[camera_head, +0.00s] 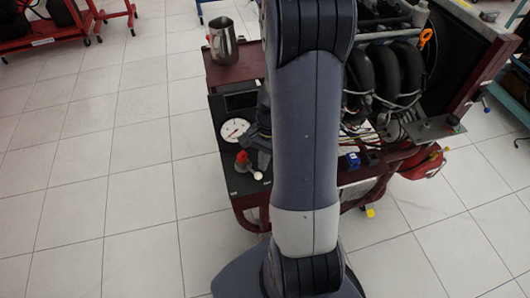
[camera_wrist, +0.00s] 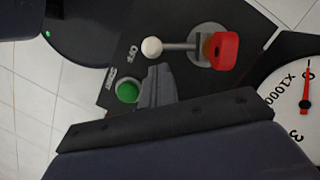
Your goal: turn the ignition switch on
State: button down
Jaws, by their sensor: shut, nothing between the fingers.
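The ignition switch (camera_wrist: 180,46) shows in the wrist view as a metal lever with a white ball end, a red grip and a round grey base. Its white ball lies near a label that seems to read OFF. In the head view the switch (camera_head: 242,157) stands on the black panel, below the white dial. My gripper (camera_wrist: 157,72) is shut and empty. Its tip is just beside the lever, below the white ball in the wrist view; I cannot tell if they touch. In the head view my gripper (camera_head: 259,155) is partly hidden by my arm.
A green button (camera_wrist: 128,92) is close to my gripper. A white dial (camera_wrist: 292,95) with a red needle is at the right. A metal jug (camera_head: 223,42) stands on the red stand's shelf. The engine (camera_head: 385,75) is right of my arm.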

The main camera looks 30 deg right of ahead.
jog(key=shift+f, duration=0.25)
